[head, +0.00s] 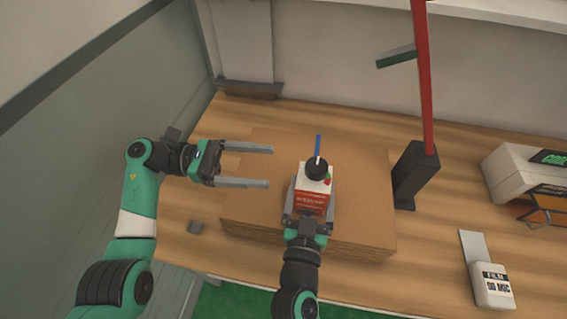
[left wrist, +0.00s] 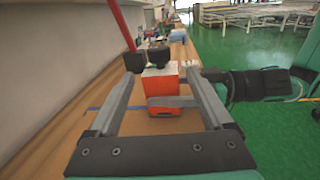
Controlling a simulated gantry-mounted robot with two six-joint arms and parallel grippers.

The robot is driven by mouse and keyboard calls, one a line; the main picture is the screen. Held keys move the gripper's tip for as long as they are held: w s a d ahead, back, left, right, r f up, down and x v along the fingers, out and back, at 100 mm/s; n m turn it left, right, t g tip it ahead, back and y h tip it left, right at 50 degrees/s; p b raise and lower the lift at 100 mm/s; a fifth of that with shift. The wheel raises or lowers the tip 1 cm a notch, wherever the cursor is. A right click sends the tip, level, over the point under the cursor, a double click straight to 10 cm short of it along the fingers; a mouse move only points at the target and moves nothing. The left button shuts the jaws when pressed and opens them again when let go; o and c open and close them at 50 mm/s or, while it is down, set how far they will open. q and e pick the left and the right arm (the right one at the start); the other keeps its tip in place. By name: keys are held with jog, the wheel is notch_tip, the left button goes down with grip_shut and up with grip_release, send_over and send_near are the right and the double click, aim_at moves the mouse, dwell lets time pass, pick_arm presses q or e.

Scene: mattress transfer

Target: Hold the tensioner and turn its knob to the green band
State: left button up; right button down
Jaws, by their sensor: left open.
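The tensioner (head: 313,198) is a small white and red box with a black knob (head: 316,167) on top. A pale pointer line shows on the knob, and green and red marks show on the top face beside it. A blue strip sticks out behind. My right gripper (head: 312,212) comes from below with its fingers on both sides of the box. My left gripper (head: 270,167) is open and empty, left of the knob, fingers pointing at it. In the left wrist view the knob (left wrist: 159,55) appears between the fingertips, farther out, above the orange-red box (left wrist: 160,82).
Cardboard sheets (head: 245,205) lie stacked on the wooden table (head: 180,225). A black post with a red pole (head: 425,90) stands to the right. A film box (head: 492,287) and a white machine (head: 515,172) are farther right.

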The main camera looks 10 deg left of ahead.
aim_at(306, 169)
pick_arm(q)
jog(key=shift+a, duration=0.3)
jog(key=d+n+t, duration=0.1)
jog(key=d+t, duration=0.1)
jog(key=d, duration=0.2)
jog(key=w+d+n+t+y, duration=0.1)
jog(key=d, duration=0.3)
jog(key=d+n+t, duration=0.1)
jog(key=d+t, duration=0.1)
jog(key=d, duration=0.2)
jog(key=shift+w+r+n+t+y, duration=0.15)
jog(key=shift+r+n+t+y, duration=0.15)
dwell(0.5)
